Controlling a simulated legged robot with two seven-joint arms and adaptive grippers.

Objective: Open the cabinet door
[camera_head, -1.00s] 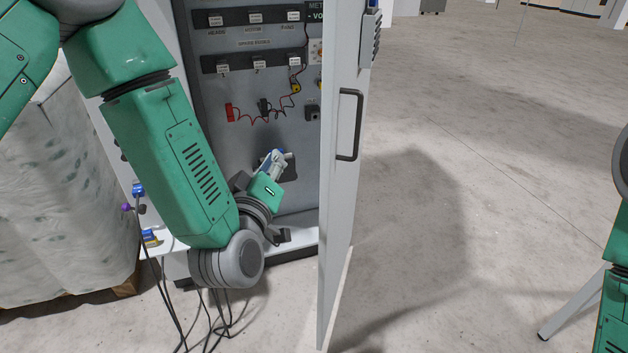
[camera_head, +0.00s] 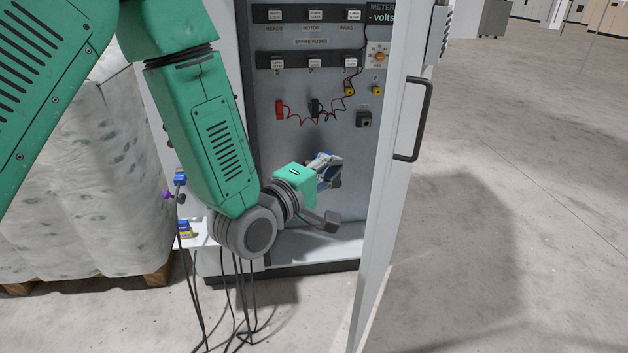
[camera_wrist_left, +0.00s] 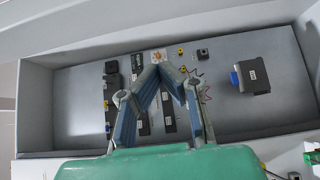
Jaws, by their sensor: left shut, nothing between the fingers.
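The cabinet door (camera_head: 398,190) stands open, swung out to the right of the cabinet, with a dark bar handle (camera_head: 418,120) on its face. The cabinet's grey back panel (camera_head: 270,180) shows behind my left arm. My left gripper (camera_head: 330,170) is in front of the cabinet's interior, left of the door and apart from the handle. In the left wrist view its blue-padded fingers (camera_wrist_left: 160,78) meet at the tips with nothing between them, and the interior panel (camera_wrist_left: 75,90) lies beyond. My right gripper is not in view.
Inside are labelled fuse strips (camera_head: 312,62), a red clip (camera_head: 280,110) with thin leads, and a dial (camera_head: 377,56). Cables (camera_head: 240,290) hang below the left side. A wrapped pallet load (camera_head: 80,190) stands left. The floor (camera_head: 530,230) right of the door is clear.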

